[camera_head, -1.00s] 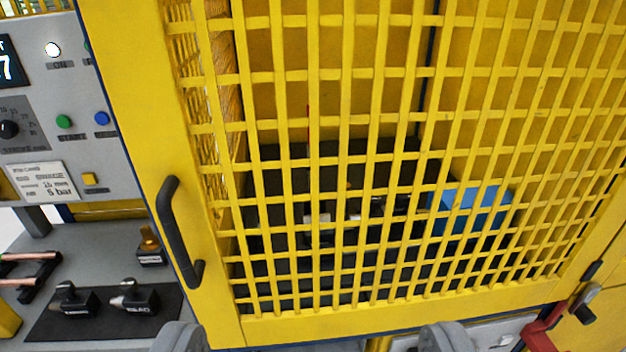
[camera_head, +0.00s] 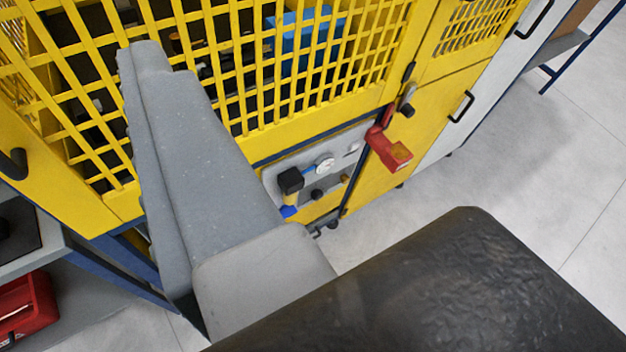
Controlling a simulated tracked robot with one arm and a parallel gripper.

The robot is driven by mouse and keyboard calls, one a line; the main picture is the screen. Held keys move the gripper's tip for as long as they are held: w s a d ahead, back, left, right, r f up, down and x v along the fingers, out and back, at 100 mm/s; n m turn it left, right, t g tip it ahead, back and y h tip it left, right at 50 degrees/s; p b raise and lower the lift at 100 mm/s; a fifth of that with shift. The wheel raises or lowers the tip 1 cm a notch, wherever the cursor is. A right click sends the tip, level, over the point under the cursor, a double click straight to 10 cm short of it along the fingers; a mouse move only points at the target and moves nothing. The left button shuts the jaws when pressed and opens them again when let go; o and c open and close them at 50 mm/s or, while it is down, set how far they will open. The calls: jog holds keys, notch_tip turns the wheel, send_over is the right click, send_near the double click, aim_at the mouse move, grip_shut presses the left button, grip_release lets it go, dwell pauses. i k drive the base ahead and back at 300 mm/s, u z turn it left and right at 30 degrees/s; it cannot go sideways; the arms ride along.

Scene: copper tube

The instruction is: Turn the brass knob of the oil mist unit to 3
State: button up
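A grey service panel (camera_head: 270,181) sits low on the yellow machine, below the mesh door. On it are a round white gauge (camera_head: 324,162), a unit with a black top (camera_head: 291,180) and amber and blue parts below, and several small dark or brassy fittings (camera_head: 345,179). I cannot tell which is the brass knob, and no scale numbers are readable. A large grey part of my gripper or arm (camera_head: 205,165) fills the left foreground, in front of the panel's left side. My fingertips are not clearly shown, nor whether they are apart.
A blue box (camera_head: 305,45) shows behind the yellow mesh door (camera_head: 330,90). A big black part (camera_head: 440,290) covers the lower right foreground. Grey floor (camera_head: 500,160) is clear at right.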

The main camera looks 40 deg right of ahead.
aim_at(344, 179)
jog(key=z, duration=0.25)
jog(key=k, duration=0.8)
jog(key=z, duration=0.25)
jog(key=i, duration=0.45)
jog(key=z, duration=0.05)
